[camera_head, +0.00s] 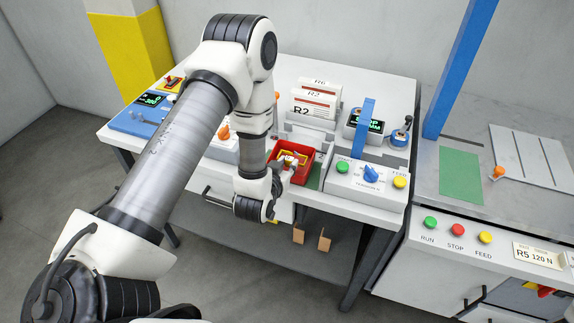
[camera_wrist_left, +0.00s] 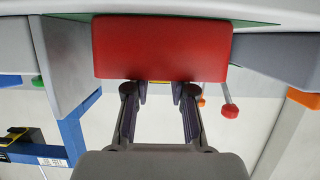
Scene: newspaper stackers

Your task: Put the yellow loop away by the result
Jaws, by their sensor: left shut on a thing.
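The yellow loop (camera_head: 302,157) shows in part at the mouth of a red tray (camera_head: 311,151), partly covered by my gripper. A small yellow piece of it (camera_wrist_left: 177,94) shows between the fingers in the left wrist view. My left gripper (camera_head: 289,163) reaches over the tray from the left and is shut on the loop. In the left wrist view the fingers (camera_wrist_left: 162,93) are close to the edge of the red tray (camera_wrist_left: 160,48). Most of the loop is hidden. My right gripper is in neither view.
Right of the tray stands a panel with a blue knob (camera_head: 371,174) and green and yellow buttons. A blue post (camera_head: 363,125) rises behind it. Stacked newspapers (camera_head: 316,98) and a lit display (camera_head: 368,122) are farther back. Another machine (camera_head: 480,255) stands at the right.

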